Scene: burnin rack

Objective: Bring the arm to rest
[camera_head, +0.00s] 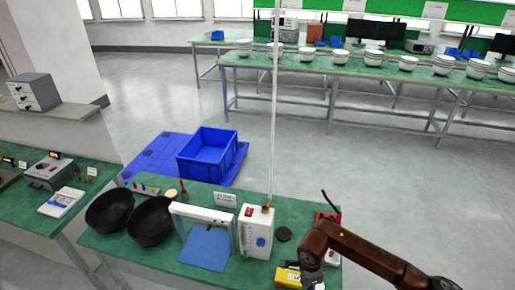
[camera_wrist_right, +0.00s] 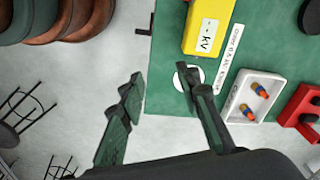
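My right arm (camera_head: 355,247) comes in from the right in the head view and bends down at the front edge of the green bench (camera_head: 120,245). In the right wrist view my right gripper (camera_wrist_right: 159,77) has its two fingers spread apart with nothing between them. One finger is over the bench and a round white spot; the other is over the floor beside the bench edge. The fingertips are hard to make out in the head view. My left gripper is not in view.
A yellow block marked kV (camera_wrist_right: 208,27) lies close to the right gripper. A white tray (camera_wrist_right: 233,112) and a red tray (camera_wrist_right: 290,110) are beside it. A white instrument box (camera_head: 256,232), a white frame and two black bowls stand on the bench. A blue crate (camera_head: 207,152) is behind.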

